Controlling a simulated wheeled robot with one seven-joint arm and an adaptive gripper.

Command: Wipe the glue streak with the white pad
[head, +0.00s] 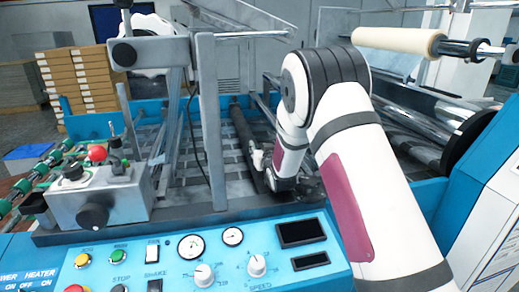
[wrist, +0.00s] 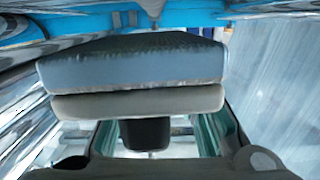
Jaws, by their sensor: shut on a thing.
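The white pad (wrist: 135,72) is a thick block in the wrist view, grey-blue in the shade with a paler, beige layer below it and a dark, rough upper edge. My gripper (wrist: 158,135) is shut on the pad, which spans much of the view ahead of it. In the head view my arm reaches down into the machine, and my gripper (head: 268,178) is small and partly hidden beside a long dark roller. A small pale patch there may be the pad. I cannot make out the glue streak in either view, nor whether the pad touches a surface.
A grey upright post (head: 211,125) stands left of my arm. The control panel (head: 200,262) lies in front, with a switch box (head: 100,195) at left. A cream roll (head: 397,41) and shiny rollers are at right. Stacked boxes (head: 80,82) stand behind.

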